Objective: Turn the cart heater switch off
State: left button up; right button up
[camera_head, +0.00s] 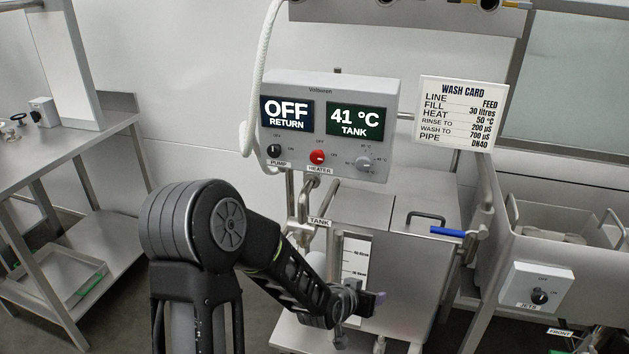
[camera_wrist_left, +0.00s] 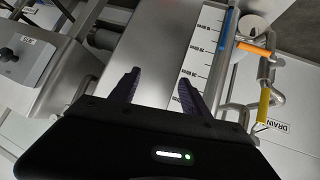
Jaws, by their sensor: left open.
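The cart's grey control box (camera_head: 385,90) stands above the tank in the head view. Its red heater switch (camera_head: 317,157) sits on the front face above the HEATER label (camera_head: 320,170). The black pump switch (camera_head: 274,151) is to its left and a pale temperature dial (camera_head: 364,163) to its right. The displays read OFF RETURN and 41 °C TANK. My left gripper (camera_head: 378,300) is low in front of the tank, below the box and apart from the switch. In the left wrist view its fingers (camera_wrist_left: 158,90) are apart with nothing between them. My right gripper is not in view.
The steel tank (camera_head: 400,270) has a level scale (camera_head: 356,262) and a blue-handled valve (camera_head: 447,232). A white hose (camera_head: 262,80) hangs left of the box. A wash card (camera_head: 461,112) is at its right. A steel table (camera_head: 75,150) stands left, a jets switch box (camera_head: 540,289) right.

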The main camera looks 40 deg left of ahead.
pick_arm(q)
jog(key=w+a+r+t+y+b, duration=0.3)
jog(key=a+r+t, duration=0.1)
jog(key=a+r, duration=0.9)
jog(key=n+t+y+b, duration=0.1)
jog(key=t+y, duration=0.2)
send_near(316, 159)
jog(key=shift+w+r, duration=0.15)
jog(key=shift+w, duration=0.1)
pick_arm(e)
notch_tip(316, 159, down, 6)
pick_arm(q)
jog(key=shift+w, duration=0.1)
jog(key=x, duration=0.7)
jog(key=shift+w+a, duration=0.1)
jog(key=shift+w, duration=0.15)
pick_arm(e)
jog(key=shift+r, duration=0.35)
pick_arm(q)
grip_shut()
